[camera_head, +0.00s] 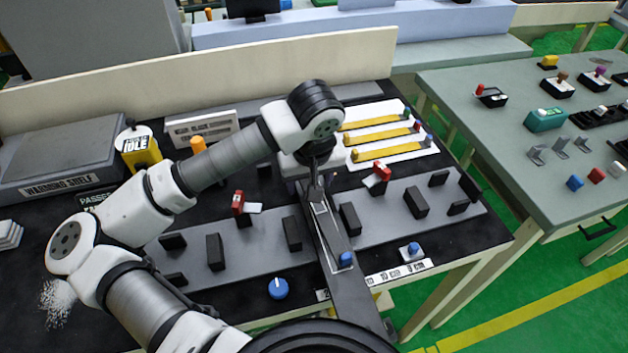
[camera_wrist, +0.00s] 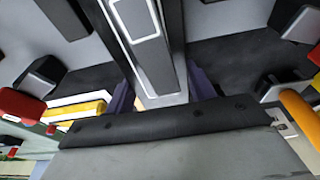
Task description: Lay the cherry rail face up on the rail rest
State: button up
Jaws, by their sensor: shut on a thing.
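My gripper (camera_head: 317,187) is shut on one end of a long dark grey rail (camera_head: 336,240) above the middle of the workbench. The rail slopes down toward the front of the picture. In the wrist view, the rail (camera_wrist: 150,60) runs up between my two jaws (camera_wrist: 160,92), with white-outlined panels on the side facing the camera. I see no cherry colour on it. A grey bed (camera_head: 270,240) with several upright black blocks lies below and on both sides of the rail; I cannot tell whether it is the rail rest. The rail hides the bed's middle.
Red clips (camera_head: 238,203) (camera_head: 378,172) stand beside the rail. A white panel with yellow strips (camera_head: 385,133) lies behind. A blue knob (camera_head: 278,288) is at the front. A second table stands right.

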jog(key=shift+a, duration=0.1)
jog(key=shift+f, duration=0.1)
jog(key=o, duration=1.3)
jog(key=shift+r, duration=0.35)
jog(key=b+v, duration=0.2)
jog(key=v, duration=0.9)
jog(key=shift+s+r+b, duration=0.2)
jog(key=shift+r+b, duration=0.15)
jog(key=shift+s+f, duration=0.1)
